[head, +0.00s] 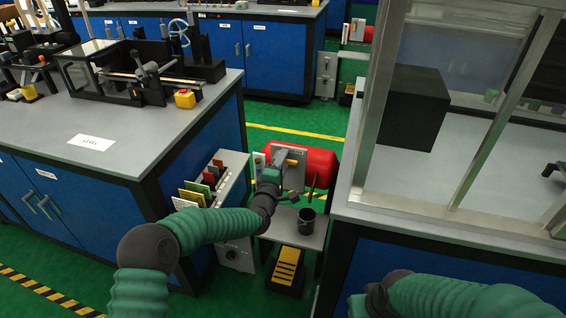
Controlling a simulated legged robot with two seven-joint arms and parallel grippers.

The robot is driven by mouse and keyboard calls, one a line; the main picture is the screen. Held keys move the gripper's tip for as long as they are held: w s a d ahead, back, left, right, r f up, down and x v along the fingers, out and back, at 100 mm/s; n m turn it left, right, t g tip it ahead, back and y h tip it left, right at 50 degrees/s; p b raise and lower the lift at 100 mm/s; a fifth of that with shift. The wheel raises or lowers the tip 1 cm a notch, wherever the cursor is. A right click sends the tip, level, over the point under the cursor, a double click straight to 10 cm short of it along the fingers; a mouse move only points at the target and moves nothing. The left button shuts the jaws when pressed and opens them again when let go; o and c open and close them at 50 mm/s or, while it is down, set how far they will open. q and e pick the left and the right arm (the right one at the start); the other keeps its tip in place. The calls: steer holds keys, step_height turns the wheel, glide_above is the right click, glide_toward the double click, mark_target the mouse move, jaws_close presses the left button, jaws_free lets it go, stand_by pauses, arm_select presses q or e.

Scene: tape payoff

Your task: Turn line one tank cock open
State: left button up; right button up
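A red tank (322,168) lies on a small grey stand between two benches, with a grey plate (294,178) on its front. A small yellow part (291,162) shows at the plate; it may be the cock's handle, but I cannot tell which way it is turned. My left gripper (279,164) reaches up in front of the plate, close to the yellow part. Whether it touches or grips that part is too small to tell. My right arm lies low at the bottom right, in front of the right bench; its dark end (372,302) shows, but its fingers are not clear.
A black cup (306,220) stands on the small stand (310,238), with a yellow-topped pedal (287,268) below. A rack of coloured cards (205,186) is left of the tank. A metal-framed enclosure (372,110) stands on the right bench. The left bench (140,120) holds a black fixture.

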arm_select(q)
steer(key=shift+s+r, duration=0.1)
steer(key=shift+s, duration=0.05)
steer(key=p+v, duration=0.3)
steer(key=v, duration=1.3)
steer(key=shift+s+p, duration=0.25)
steer(key=shift+p, duration=0.15)
steer(key=shift+a, duration=0.1)
